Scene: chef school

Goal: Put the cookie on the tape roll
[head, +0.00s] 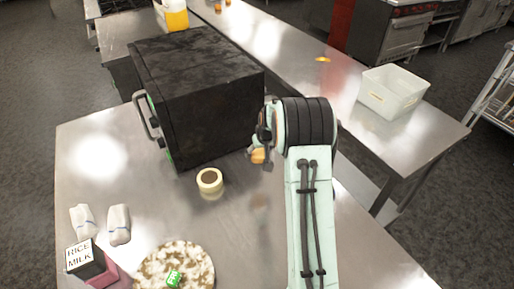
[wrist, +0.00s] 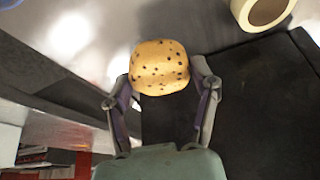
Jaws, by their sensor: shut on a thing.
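The cookie (wrist: 160,68) is tan with dark chips. My gripper (wrist: 161,82) is shut on it, with one finger on each side, in the wrist view. In the head view the cookie (head: 258,155) shows only partly beside my gripper (head: 263,150), near the right front of the black box. The tape roll (head: 209,181) is cream coloured and lies flat on the metal table to the left of my gripper. It also shows at the top right of the wrist view (wrist: 262,12), apart from the cookie. Its centre hole faces up.
A large black box (head: 195,95) with a handle stands behind the tape roll. A rice milk carton (head: 88,262), two white wrapped items (head: 119,224) and a round mottled board (head: 150,262) with a green item are at the front left. The metal table (head: 240,230) is clear around the roll's right.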

